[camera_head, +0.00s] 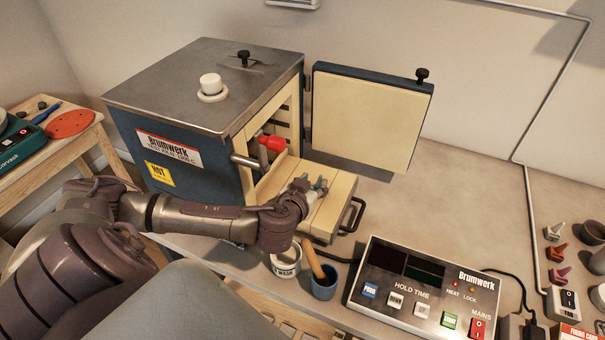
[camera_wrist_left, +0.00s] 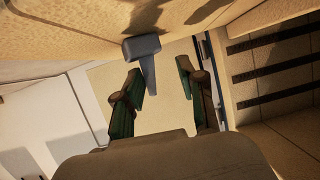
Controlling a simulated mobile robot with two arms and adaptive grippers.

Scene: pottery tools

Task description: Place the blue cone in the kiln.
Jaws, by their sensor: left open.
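The kiln (camera_head: 215,95) is a dark blue box with a grey metal top, its front open. Its pale slab with a black handle (camera_head: 338,195) extends out of the front. My left gripper (camera_head: 312,186) is over this slab, open and empty. In the left wrist view, which looks upside down, a blue-grey cone (camera_wrist_left: 148,68) stands with its base against a pale surface. The open fingers of my left gripper (camera_wrist_left: 160,70) are on either side of its line, apart from it. In the head view I cannot make the cone out clearly at the gripper. My right gripper is not in view.
The kiln door (camera_head: 365,115) stands open at the right. A red-tipped lever (camera_head: 270,143) is by the opening. A white cup (camera_head: 286,264), a blue mortar with pestle (camera_head: 322,284) and a control box (camera_head: 420,295) stand in front. Several small cones (camera_head: 556,252) stand far right.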

